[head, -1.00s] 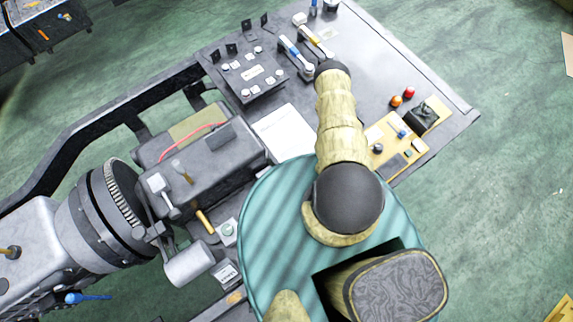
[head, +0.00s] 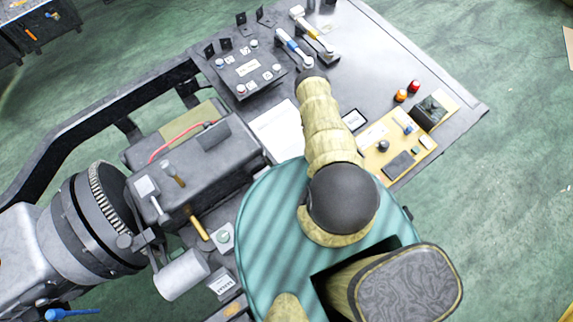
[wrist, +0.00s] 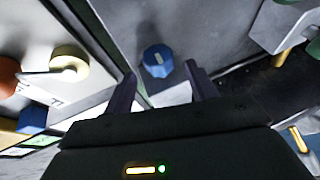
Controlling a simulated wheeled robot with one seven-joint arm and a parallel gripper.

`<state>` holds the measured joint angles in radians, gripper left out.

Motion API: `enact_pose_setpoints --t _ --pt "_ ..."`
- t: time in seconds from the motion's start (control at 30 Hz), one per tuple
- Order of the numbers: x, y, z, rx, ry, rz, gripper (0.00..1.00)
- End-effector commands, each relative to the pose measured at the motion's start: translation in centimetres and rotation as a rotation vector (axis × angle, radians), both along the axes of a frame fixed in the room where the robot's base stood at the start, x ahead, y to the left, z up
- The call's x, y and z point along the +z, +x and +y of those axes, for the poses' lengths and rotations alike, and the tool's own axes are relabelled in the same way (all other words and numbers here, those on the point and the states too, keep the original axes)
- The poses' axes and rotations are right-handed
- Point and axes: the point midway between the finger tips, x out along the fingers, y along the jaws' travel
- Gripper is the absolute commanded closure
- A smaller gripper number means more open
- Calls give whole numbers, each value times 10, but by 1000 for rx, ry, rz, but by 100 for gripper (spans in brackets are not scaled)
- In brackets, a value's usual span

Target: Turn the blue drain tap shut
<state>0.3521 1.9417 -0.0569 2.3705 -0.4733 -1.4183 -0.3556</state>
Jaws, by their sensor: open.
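In the wrist view a blue faceted knob (wrist: 157,61) with a pale mark on its face stands on a grey surface. It sits ahead of my gripper (wrist: 162,82), between the lines of its two dark fingers, which are apart and empty. I cannot tell whether the fingertips reach beside it. In the head view a blue lever-like handle (head: 70,314) shows at the lower left, below the grey machine. I cannot tell which of these is the drain tap. My gripper is hidden in the head view.
In the head view a dark switch box (head: 245,68), a yellow panel (head: 375,160) and red and orange buttons (head: 414,87) stand on the bench.

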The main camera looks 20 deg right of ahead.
Motion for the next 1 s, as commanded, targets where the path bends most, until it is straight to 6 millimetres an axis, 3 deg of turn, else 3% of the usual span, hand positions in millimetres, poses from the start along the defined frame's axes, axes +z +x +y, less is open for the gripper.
enact_pose_setpoints --t 0.03,0.2,0.6,0.83,1.0 --pt "-10 1 2 -1 0 0 43" --pt "-22 3 6 -5 0 0 43" --pt "-24 4 8 -3 0 0 43" --pt "-24 4 8 -3 0 0 88" --pt "-24 4 8 -4 3 1 88"
